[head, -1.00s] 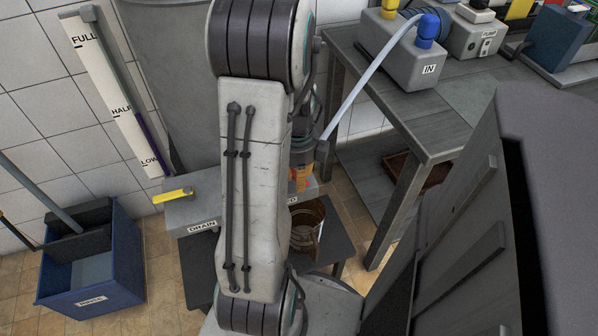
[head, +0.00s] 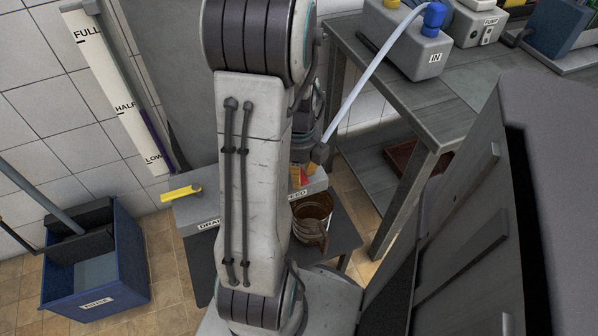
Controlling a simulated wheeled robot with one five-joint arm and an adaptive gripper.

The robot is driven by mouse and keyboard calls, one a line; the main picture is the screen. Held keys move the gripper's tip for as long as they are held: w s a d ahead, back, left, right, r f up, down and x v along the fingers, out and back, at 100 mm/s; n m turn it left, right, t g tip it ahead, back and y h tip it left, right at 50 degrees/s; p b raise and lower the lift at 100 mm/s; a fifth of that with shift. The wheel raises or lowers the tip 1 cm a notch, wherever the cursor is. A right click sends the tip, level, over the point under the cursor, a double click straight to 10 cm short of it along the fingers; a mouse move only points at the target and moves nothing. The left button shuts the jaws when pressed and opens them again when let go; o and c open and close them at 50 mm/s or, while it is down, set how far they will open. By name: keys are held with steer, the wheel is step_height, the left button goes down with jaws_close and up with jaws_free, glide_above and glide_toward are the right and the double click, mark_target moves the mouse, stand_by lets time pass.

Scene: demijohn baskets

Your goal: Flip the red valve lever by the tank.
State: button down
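A small red and orange piece (head: 301,177), perhaps the red valve lever, shows just right of my arm, above the grey box (head: 315,185) with a label ending in "EED". My arm hides much of it. A yellow lever (head: 181,193) sticks out to the left from the same grey block, above a partly hidden "DRAIN" label. The grey tank (head: 175,80) stands behind, by the tiled wall. My gripper end (head: 308,150) is mostly behind my arm, close above the red piece. Its fingers cannot be made out, nor whether they touch the piece.
A brown bucket (head: 313,212) stands on a low dark stand below the box. A blue bin (head: 98,265) is at the left on the floor. A grey workbench (head: 430,100) with the "IN" box (head: 408,50) is at the right. A FULL/HALF/LOW gauge (head: 112,85) is on the wall.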

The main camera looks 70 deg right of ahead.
steer(key=shift+a+f, duration=0.2)
steer(key=c, duration=1.4)
jaws_free()
steer(key=o, duration=0.6)
steer(key=shift+d+r, duration=0.1)
steer(key=shift+d, duration=0.05)
steer(key=shift+c, duration=0.2)
steer(key=shift+r, duration=0.15)
steer(key=shift+d+r, duration=0.1)
steer(key=shift+r, duration=0.1)
step_height(320, 180, up, 11)
steer(key=shift+r, duration=0.2)
